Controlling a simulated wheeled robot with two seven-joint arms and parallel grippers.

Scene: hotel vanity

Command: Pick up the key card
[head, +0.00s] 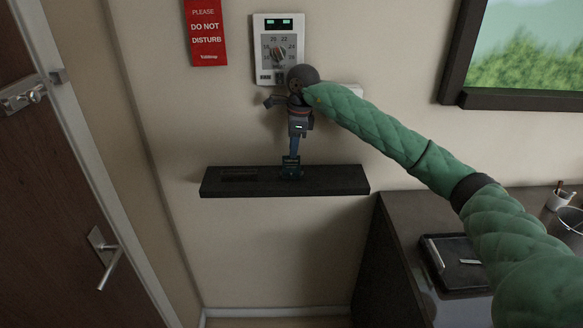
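My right gripper (292,168) points down at the middle of the dark wall shelf (340,181), its tip at the shelf's top. A small dark teal shape shows at the fingertips; it is too small to tell whether it is the key card or part of the fingers. I cannot tell whether the fingers are open or shut. No key card can be clearly made out elsewhere. My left gripper is out of view.
A thermostat (265,68) and a red do-not-disturb sign (205,32) are on the wall above. A door with a lever handle (108,262) stands left. On the desk (400,219) at right lies a black tray (436,255) with a small pale item (470,262).

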